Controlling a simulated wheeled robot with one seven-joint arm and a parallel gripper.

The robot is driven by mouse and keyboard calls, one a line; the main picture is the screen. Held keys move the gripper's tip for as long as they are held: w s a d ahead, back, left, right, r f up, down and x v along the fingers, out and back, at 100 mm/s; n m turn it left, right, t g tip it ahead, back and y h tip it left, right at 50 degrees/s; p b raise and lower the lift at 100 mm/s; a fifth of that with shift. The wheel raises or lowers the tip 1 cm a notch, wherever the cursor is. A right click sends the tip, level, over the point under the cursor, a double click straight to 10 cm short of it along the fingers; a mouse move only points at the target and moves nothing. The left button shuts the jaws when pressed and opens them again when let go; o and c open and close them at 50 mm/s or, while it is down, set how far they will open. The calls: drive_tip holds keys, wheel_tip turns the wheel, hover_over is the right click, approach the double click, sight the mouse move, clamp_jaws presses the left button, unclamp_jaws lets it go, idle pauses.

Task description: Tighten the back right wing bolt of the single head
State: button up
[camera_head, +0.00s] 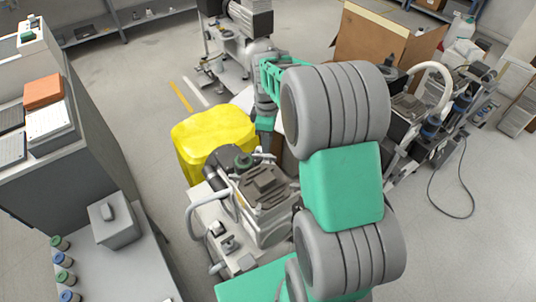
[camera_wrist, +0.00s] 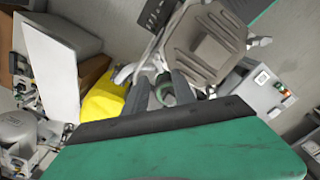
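The single head compressor (camera_head: 268,190) stands in the middle of the head view, with a brown-grey ribbed square head. The head also fills the top of the wrist view (camera_wrist: 207,42). Pale wing-shaped pieces show at its edges in the wrist view: one at the left (camera_wrist: 127,72) and one at the right (camera_wrist: 259,42). I cannot tell for certain which is the back right wing bolt. My gripper (camera_wrist: 164,78) has its two dark fingers apart beside the head, near the left pale piece. A green-capped dark part (camera_wrist: 166,92) shows between and beyond the fingers. In the head view my arm hides part of the compressor.
A yellow bin (camera_head: 212,137) stands just behind the compressor. A grey cabinet (camera_head: 105,150) and a bench with several small jars (camera_head: 64,260) are at the left. Another compressor (camera_head: 430,110) stands at the right, with a cable on the floor. A cardboard box (camera_head: 375,38) is behind.

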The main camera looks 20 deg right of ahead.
sight(267, 156)
wheel_tip(267, 156, down, 6)
drive_tip(key=shift+f, duration=0.1)
drive_tip(key=shift+c, duration=0.3)
clamp_jaws()
idle(0.3)
